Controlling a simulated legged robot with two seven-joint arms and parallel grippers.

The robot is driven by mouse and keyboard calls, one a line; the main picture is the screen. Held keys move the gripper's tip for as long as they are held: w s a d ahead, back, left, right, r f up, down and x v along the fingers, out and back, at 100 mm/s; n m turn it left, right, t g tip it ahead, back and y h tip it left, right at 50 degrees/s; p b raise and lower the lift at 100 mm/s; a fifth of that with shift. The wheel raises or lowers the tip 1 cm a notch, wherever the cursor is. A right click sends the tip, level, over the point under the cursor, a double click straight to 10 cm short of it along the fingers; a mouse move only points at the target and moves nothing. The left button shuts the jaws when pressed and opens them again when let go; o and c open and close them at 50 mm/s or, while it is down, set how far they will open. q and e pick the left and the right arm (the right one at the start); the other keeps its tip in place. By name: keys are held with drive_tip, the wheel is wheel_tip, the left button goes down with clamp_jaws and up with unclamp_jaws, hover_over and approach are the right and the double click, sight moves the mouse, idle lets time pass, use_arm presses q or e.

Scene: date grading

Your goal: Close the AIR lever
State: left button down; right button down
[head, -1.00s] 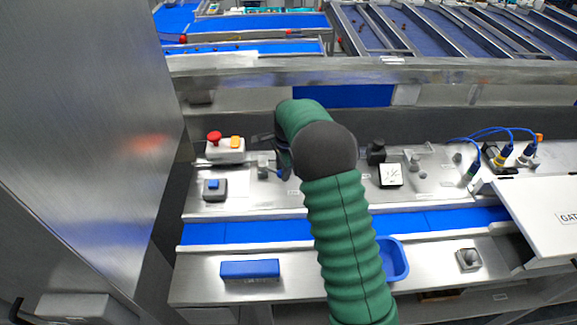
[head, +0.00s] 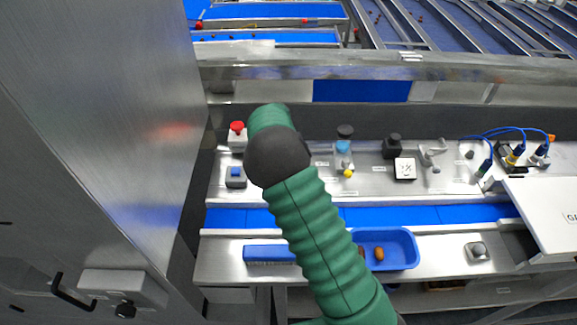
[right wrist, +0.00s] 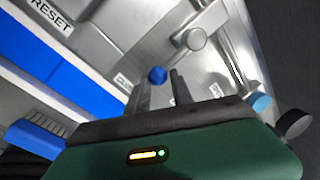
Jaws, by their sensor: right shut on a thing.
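In the right wrist view, the two dark fingers of my right gripper (right wrist: 158,80) reach up to a round blue knob (right wrist: 157,74) on the steel panel. The knob sits at the fingertips, and the gripper is shut on it. A silver valve fitting (right wrist: 195,39) stands just beyond. I take the knob to be the end of the AIR lever, but no AIR label is readable. In the head view, my green right arm with its dark joint hides this gripper and the knob. My left gripper is out of view.
A light-blue fitting (head: 343,147) with a black top and a yellow knob (head: 348,172) stands right of the arm. A red button (head: 237,128) and a blue button (head: 235,172) stand left. A blue tray (head: 400,236) holds brown dates. A blue belt (head: 430,215) runs across.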

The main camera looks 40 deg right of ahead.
drive_tip(key=shift+w+a+r+m, duration=0.2)
drive_tip(key=shift+w+r+m, duration=0.1)
drive_tip(key=shift+w+r, duration=0.35)
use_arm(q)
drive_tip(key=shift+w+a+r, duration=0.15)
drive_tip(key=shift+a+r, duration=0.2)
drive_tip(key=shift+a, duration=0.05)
use_arm(e)
drive_tip(key=shift+f+m, duration=0.1)
drive_tip(key=shift+m, duration=0.2)
drive_tip(key=c, duration=1.3)
unclamp_jaws()
drive_tip(key=shift+w, duration=0.15)
drive_tip(key=shift+c, duration=0.2)
drive_tip(key=o, duration=0.4)
drive_tip(key=shift+w+f, duration=0.2)
drive_tip(key=shift+f, duration=0.1)
drive_tip(key=shift+o, duration=0.2)
drive_tip(key=shift+f, duration=0.15)
drive_tip(key=shift+r, duration=0.35)
use_arm(q)
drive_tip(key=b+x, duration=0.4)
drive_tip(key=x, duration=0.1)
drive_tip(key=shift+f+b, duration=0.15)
drive_tip(key=shift+b, duration=0.15)
use_arm(e)
drive_tip(key=a+r, duration=0.3)
drive_tip(key=r, duration=1.2)
drive_tip(key=shift+s+r, duration=0.3)
drive_tip(key=shift+r, duration=0.05)
